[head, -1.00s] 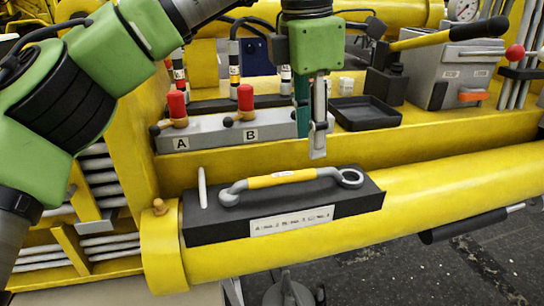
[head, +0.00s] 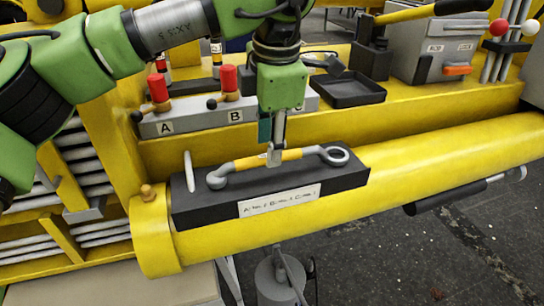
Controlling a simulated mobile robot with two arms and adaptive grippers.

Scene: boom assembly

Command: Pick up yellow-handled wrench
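The wrench (head: 245,163) has a yellow middle grip and grey ends, with a ring at its right end. It rests along the top of a black block (head: 200,209) that carries a white label. My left gripper (head: 274,158) points straight down over the wrench, its fingertips at the yellow grip. The fingers are seen edge-on, so I cannot tell whether they are apart or closed, or whether they touch the grip. My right gripper is not in view.
A white pin (head: 189,171) stands up at the block's left end. Behind is a grey valve box (head: 190,121) with red knobs marked A and B. A black tray (head: 350,90) and a grey box (head: 427,52) stand farther right. A yellow boom tube (head: 430,165) runs under the block.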

